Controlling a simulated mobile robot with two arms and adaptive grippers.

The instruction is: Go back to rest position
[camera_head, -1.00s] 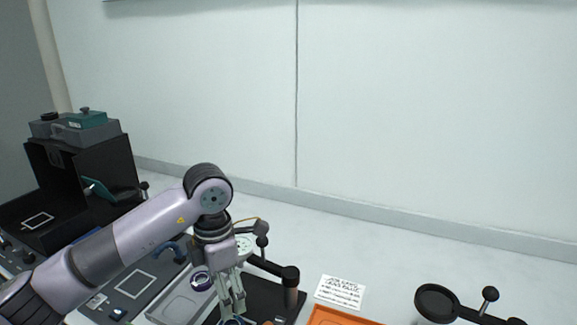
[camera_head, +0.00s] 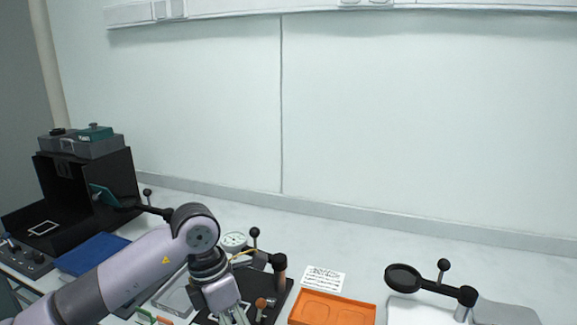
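My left arm reaches in from the lower left, and its gripper (camera_head: 234,316) points down at the bottom edge. The fingertips are cut off by the frame, so I cannot tell whether they are open or hold anything. The gripper is in front of a black base plate (camera_head: 283,297) with a post and a round white dial (camera_head: 234,240). My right gripper is not in view.
An orange tray (camera_head: 333,308) and a printed card (camera_head: 323,278) lie right of the gripper. A magnifier on a stand (camera_head: 403,278) is at the right. A black open box (camera_head: 120,172) and a blue panel (camera_head: 92,254) are at the left. A white wall stands behind.

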